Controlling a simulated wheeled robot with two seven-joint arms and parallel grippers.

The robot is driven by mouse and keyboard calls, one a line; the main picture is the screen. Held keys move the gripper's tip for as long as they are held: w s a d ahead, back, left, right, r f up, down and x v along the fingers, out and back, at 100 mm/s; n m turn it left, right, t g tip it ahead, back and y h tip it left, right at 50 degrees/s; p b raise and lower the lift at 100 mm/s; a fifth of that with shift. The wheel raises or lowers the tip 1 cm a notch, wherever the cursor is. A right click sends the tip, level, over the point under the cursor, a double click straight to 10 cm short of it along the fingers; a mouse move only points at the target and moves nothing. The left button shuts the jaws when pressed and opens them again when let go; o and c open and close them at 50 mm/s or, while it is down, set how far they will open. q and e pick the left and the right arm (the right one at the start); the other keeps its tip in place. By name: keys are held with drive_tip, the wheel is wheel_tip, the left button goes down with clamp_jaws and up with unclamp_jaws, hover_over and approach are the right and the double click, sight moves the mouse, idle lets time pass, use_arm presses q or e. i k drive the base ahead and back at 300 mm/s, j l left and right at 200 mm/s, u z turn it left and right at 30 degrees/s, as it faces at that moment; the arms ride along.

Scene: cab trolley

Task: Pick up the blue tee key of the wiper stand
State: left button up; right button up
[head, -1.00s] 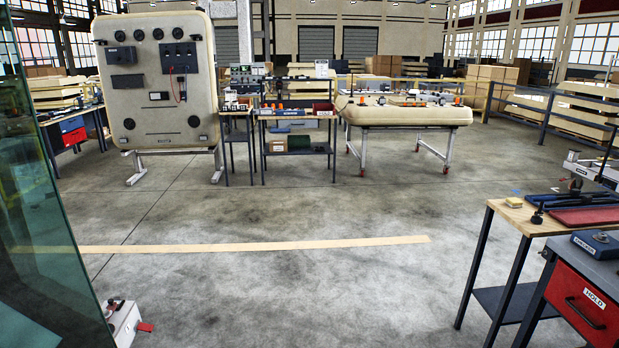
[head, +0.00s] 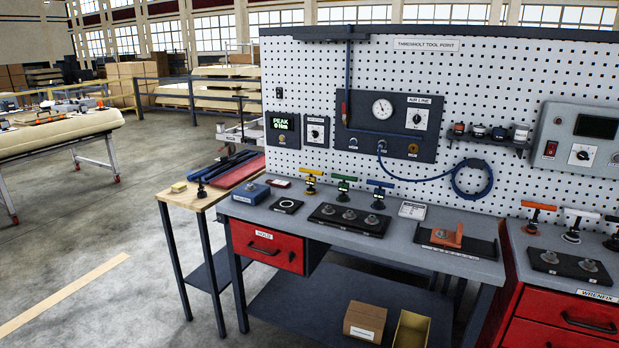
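A tee key with a blue crossbar (head: 380,184) stands upright on the grey bench top, its dark foot just behind a black plate with several round metal knobs (head: 349,220). A green-barred tee key (head: 344,180) and a yellow-barred tee key (head: 312,174) stand in a row to its left. I cannot read a label that names the wiper stand. Neither of my grippers is in view.
The bench (head: 450,262) stands before a white pegboard (head: 350,70) with a gauge panel and blue hose. A red drawer cabinet (head: 560,320) with more tee keys is at the right. A wooden side table (head: 175,197) stands left.

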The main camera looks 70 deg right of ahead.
sight(201, 195)
drive_tip(key=z, duration=1.65)
drive_tip(key=i+j, duration=0.1)
drive_tip(key=i, duration=0.5)
